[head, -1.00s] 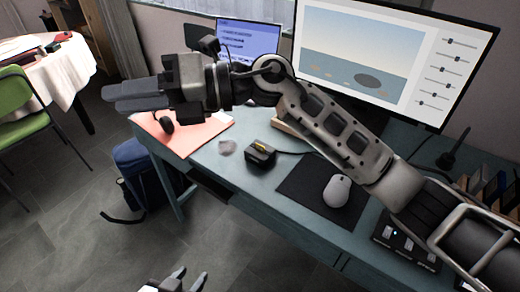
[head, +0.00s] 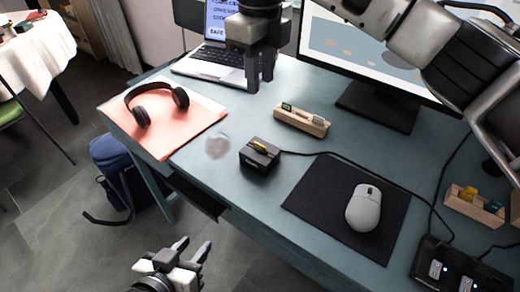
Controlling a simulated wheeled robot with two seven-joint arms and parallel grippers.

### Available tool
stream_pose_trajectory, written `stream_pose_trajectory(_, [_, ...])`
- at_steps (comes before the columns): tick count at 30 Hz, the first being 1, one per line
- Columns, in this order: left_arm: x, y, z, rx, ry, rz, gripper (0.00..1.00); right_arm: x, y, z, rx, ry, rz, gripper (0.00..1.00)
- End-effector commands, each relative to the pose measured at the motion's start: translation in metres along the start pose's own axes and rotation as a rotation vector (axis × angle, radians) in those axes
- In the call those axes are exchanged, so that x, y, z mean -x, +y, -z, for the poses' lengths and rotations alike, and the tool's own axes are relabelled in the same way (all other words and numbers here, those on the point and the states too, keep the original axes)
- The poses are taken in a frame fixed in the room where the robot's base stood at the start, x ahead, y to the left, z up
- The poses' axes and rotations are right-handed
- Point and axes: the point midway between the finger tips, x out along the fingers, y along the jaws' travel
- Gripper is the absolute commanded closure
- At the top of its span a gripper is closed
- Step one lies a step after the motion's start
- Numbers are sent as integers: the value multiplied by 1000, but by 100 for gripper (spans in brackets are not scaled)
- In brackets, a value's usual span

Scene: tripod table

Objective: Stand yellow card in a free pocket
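A small yellow card (head: 260,146) sits in the top of a black box (head: 259,158) on the blue-grey desk. A second wooden block (head: 473,208) at the right holds a yellow piece and another card. My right gripper (head: 261,84) hangs above the desk, left of the first block and behind the black box, empty, with a narrow gap between its fingers. My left gripper (head: 192,249) is open and empty, low in front of the desk.
A mouse (head: 364,207) lies on a black mat (head: 320,202). Headphones (head: 152,98) rest on a pink folder (head: 175,132). A laptop (head: 215,65) and a monitor (head: 340,45) stand at the back. A cable runs from the black box. A black switch box (head: 450,268) is front right.

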Motion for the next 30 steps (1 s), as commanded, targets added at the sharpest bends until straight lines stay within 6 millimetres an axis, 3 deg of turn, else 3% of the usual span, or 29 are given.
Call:
stream_pose_trajectory(12, [2,1,1,2,-4,0,64,-82,2,1,2,2,-5,71])
stream_pose_trajectory(22, [3,1,2,3,-5,0,64,-110,4,2,2,1,-5,71])
stream_pose_trajectory(30, [4,1,2,2,-11,2,64,-148,10,6,1,0,-5,71])
